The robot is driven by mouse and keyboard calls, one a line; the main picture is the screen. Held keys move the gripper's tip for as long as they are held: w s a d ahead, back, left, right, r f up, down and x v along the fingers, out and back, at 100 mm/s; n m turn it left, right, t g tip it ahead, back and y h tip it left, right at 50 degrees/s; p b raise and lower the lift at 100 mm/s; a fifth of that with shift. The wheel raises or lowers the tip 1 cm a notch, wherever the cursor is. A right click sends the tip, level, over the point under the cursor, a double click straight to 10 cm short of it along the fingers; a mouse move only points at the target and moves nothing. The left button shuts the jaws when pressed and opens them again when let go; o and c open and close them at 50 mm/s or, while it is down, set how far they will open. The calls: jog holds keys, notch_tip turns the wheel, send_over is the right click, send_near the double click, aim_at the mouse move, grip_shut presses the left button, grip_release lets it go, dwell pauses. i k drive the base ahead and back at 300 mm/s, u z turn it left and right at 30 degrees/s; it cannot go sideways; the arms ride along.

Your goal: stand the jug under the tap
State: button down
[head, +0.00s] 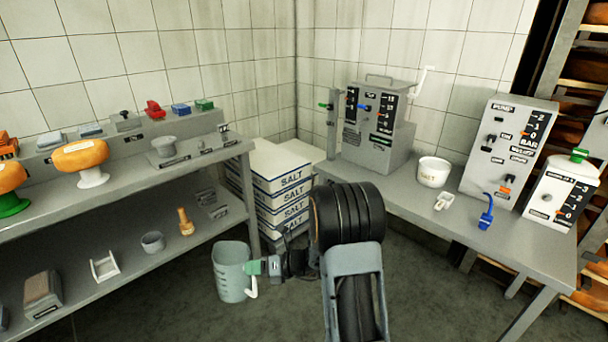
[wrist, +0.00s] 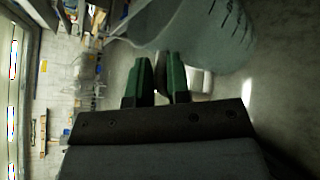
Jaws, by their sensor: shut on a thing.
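The jug (head: 232,272) is a translucent grey-green measuring jug with a white handle (head: 252,288). It is roughly upright, off the bench, in front of the lower shelf at the left. My gripper (head: 256,268), with green fingertips, is shut on the jug at its handle side. In the wrist view the jug (wrist: 205,32) fills the top, and the white handle (wrist: 200,80) is partly hidden by the green fingers (wrist: 162,78). A small green lever (head: 325,105) on a grey post beside the grey machine (head: 380,130) may be the tap; I cannot tell for sure.
The right bench (head: 410,195) holds a white pot (head: 433,171), a blue tool (head: 487,212), a pump panel (head: 508,150) and a white tank (head: 562,190). Stacked salt boxes (head: 283,190) stand in the corner. The left shelves (head: 130,190) carry cheeses and tools.

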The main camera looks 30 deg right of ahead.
aim_at(350, 174)
jog(key=u, duration=0.7)
jog(key=i, duration=1.15)
jog(key=z, duration=2.05)
